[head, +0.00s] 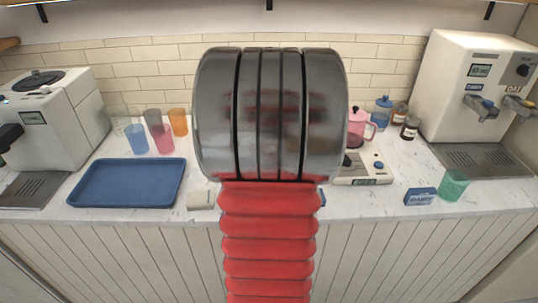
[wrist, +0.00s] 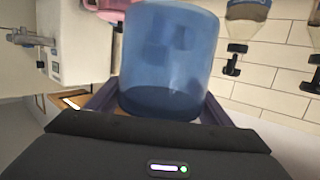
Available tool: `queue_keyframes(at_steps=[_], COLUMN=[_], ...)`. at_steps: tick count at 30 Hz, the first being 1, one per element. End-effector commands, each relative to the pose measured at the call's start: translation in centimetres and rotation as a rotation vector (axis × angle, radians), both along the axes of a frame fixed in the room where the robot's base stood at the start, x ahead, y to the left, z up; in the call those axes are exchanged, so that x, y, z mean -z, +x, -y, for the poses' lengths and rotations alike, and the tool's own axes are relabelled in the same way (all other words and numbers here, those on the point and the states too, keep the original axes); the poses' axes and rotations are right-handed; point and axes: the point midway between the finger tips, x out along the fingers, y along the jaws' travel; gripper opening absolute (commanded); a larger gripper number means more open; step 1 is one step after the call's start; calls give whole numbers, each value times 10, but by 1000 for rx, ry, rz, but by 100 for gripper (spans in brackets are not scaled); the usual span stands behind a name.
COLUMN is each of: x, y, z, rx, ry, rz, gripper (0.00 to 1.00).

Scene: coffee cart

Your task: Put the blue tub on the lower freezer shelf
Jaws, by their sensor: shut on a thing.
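The blue tub (wrist: 170,60) fills the upper middle of the wrist view, with a smooth, slightly see-through wall. My gripper (wrist: 158,104) is shut on it, with a dark finger on either side of its lower part. In the head view my own grey and red arm fills the middle, and neither my gripper nor the held tub shows there. I see no freezer or freezer shelf in either view.
The counter holds a blue tray (head: 127,183), several cups including a blue cup (head: 137,138), a scale (head: 362,170), a pink pitcher (head: 357,128), a blue box (head: 420,196) and a green cup (head: 453,185). White machines stand at the left (head: 57,110) and right (head: 470,85).

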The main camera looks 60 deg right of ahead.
Motion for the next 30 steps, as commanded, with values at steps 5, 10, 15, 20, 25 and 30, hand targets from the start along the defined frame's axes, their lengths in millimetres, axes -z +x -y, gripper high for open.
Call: queue_keyframes(at_steps=[5,10,15,20,25,30], x=[-1,4,26,56,87,117], y=[-13,-18,-20,-20,-20,-20], z=[2,3,4,4,4,4], rx=[19,28,31,31,32,31], ry=[-2,-1,2,2,2,2], rz=[0,-1,-3,-3,-3,-3], gripper=[38,38,38,38,38,38])
